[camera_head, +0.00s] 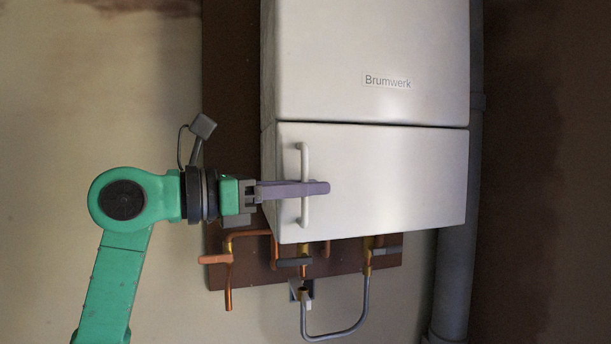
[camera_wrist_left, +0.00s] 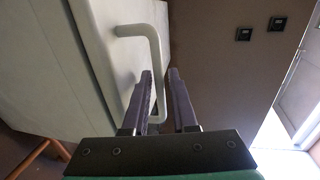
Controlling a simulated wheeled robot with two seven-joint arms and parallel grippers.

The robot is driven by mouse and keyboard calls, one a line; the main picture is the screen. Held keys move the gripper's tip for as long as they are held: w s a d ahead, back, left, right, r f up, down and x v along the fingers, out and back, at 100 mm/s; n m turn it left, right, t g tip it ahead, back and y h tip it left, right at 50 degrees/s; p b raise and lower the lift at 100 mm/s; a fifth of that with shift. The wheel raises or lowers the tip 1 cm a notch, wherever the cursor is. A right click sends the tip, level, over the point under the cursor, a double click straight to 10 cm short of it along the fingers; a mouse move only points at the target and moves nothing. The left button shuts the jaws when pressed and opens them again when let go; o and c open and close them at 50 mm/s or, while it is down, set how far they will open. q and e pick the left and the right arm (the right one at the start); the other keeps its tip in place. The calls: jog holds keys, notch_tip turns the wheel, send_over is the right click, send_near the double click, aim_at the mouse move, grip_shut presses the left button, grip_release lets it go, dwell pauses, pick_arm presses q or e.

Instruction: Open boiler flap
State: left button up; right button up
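The boiler flap (camera_head: 400,180) is the white lower panel of the boiler, in the middle of the head view. It looks shut, with a thin dark seam along its top edge. Its white upright bar handle (camera_head: 305,160) is near the flap's left side and also shows in the left wrist view (camera_wrist_left: 154,50). My left gripper (camera_head: 322,188) comes in from the left, level with the handle's lower half. In the left wrist view its fingers (camera_wrist_left: 159,75) are apart, with the handle bar between them and a gap to the right finger. My right gripper is out of view.
The boiler's upper cover (camera_head: 365,50) is above the flap. Copper pipes and valves (camera_head: 303,262) hang below it on a brown board (camera_head: 230,60). A grey pipe (camera_head: 455,270) runs down at the right. Open floor space and a doorway are right in the wrist view.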

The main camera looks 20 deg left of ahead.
pick_arm(q)
jog(key=shift+s+a, duration=0.1)
grip_shut()
dwell(1.3)
